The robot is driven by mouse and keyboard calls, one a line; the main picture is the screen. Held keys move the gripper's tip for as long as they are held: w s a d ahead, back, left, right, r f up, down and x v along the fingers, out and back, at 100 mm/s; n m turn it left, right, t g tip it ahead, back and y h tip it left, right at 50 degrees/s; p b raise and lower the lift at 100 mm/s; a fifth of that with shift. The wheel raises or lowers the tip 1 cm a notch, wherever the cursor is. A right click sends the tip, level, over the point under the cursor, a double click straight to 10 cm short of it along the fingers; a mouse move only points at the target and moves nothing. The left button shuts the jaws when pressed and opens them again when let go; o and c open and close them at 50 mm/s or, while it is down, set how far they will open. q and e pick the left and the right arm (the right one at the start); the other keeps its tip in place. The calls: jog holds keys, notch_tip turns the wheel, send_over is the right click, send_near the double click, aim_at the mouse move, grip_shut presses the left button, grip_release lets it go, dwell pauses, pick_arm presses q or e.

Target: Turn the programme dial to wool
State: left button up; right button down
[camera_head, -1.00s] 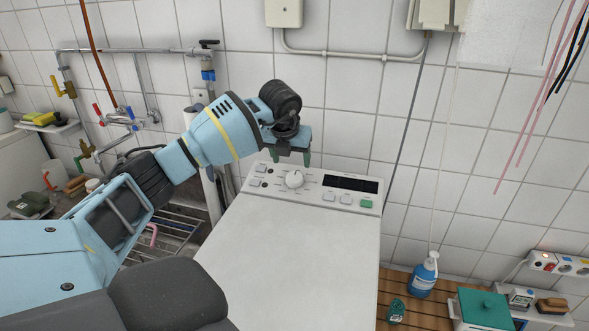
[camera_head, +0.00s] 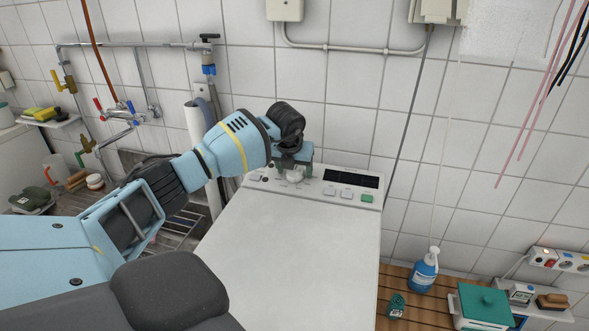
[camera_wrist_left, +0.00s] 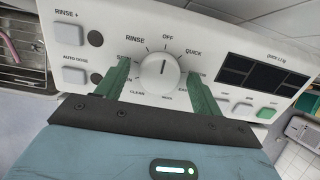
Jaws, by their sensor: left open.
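The white round programme dial (camera_head: 294,177) sits on the sloped control panel of a white top-loading machine (camera_head: 300,250). In the left wrist view the dial (camera_wrist_left: 160,73) lies between the two green fingers of my left gripper (camera_wrist_left: 158,70), which is open. The fingers stand on either side of the dial; I cannot tell whether they touch it. Its dark mark points up, towards OFF. RINSE, OFF, QUICK and CLEAN are readable around it; other labels are partly hidden by the fingers or too small. In the head view my left gripper (camera_head: 292,166) is over the dial. My right gripper is out of view.
Buttons and a dark display (camera_head: 351,178) lie right of the dial, with a green button (camera_head: 367,198). The tiled wall is close behind the panel. The machine's lid is clear.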

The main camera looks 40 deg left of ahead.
pick_arm(q)
jog(key=c, duration=1)
jog(key=shift+o, duration=0.2)
